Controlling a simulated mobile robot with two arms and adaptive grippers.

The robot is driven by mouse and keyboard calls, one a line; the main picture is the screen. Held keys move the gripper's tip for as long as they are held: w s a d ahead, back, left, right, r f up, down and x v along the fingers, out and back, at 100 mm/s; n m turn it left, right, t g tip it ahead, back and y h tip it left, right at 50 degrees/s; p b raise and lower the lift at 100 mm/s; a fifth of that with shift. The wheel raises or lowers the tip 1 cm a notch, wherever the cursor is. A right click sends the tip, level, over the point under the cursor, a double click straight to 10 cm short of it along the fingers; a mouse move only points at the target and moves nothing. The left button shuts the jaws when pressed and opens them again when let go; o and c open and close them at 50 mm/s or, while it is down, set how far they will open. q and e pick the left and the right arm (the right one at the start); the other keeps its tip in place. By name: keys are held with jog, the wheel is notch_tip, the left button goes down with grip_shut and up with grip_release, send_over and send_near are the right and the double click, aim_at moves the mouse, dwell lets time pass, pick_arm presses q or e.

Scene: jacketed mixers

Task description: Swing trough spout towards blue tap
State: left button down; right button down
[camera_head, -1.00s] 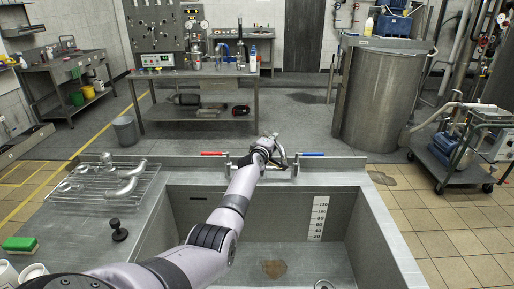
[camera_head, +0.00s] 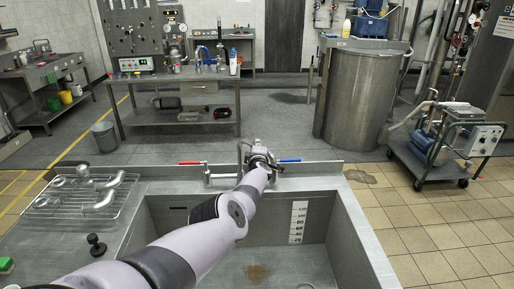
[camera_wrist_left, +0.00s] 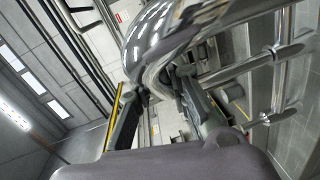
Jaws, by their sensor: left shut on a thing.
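The sink trough (camera_head: 350,215) lies in front of me, with its tap set on the back ledge. The blue tap handle (camera_head: 289,160) is right of my left gripper, and the red tap handle (camera_head: 190,163) is left of it. My left gripper (camera_head: 260,158) is shut on the shiny curved spout, nearer the blue handle than the red. In the left wrist view the chrome spout (camera_wrist_left: 170,35) bends between the dark fingers (camera_wrist_left: 160,88). In the head view my gripper and arm hide much of the spout. My right gripper is out of view.
A wire rack (camera_head: 75,205) with steel pipe fittings stands on the left drainboard, near a black stopper (camera_head: 96,245). A steel vat (camera_head: 360,95), a cart (camera_head: 445,145) and a workbench (camera_head: 180,90) stand beyond the trough.

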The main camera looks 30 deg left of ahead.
pick_arm(q)
jog(key=shift+a+r, duration=0.1)
jog(key=shift+r, duration=0.1)
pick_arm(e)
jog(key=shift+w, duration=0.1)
pick_arm(q)
jog(key=c, duration=1.8)
grip_release()
jog(key=shift+w, duration=0.1)
jog(key=o, duration=0.3)
jog(key=shift+f, duration=0.15)
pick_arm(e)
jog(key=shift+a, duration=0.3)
